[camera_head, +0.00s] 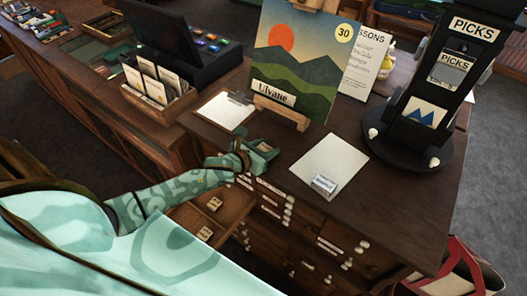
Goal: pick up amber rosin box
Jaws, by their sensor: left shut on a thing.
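My left gripper (262,150) reaches in from the left over the front edge of the dark wooden counter (300,144). It is shut on a small brownish thing, which looks like the amber rosin box (265,147); the green fingers hide much of it, and its label is too small to read. Below the arm an open drawer (232,204) holds small pale boxes, one nearer the back (214,203) and one nearer the front (205,233). My right gripper is not in view.
On the counter are a clipboard (226,110), a mountain poster (291,60) on a wooden stand, a white sheet (330,160) with a small labelled block (323,184), and a black picks stand (430,100). A card box (158,92) stands left. A bag (462,272) is at lower right.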

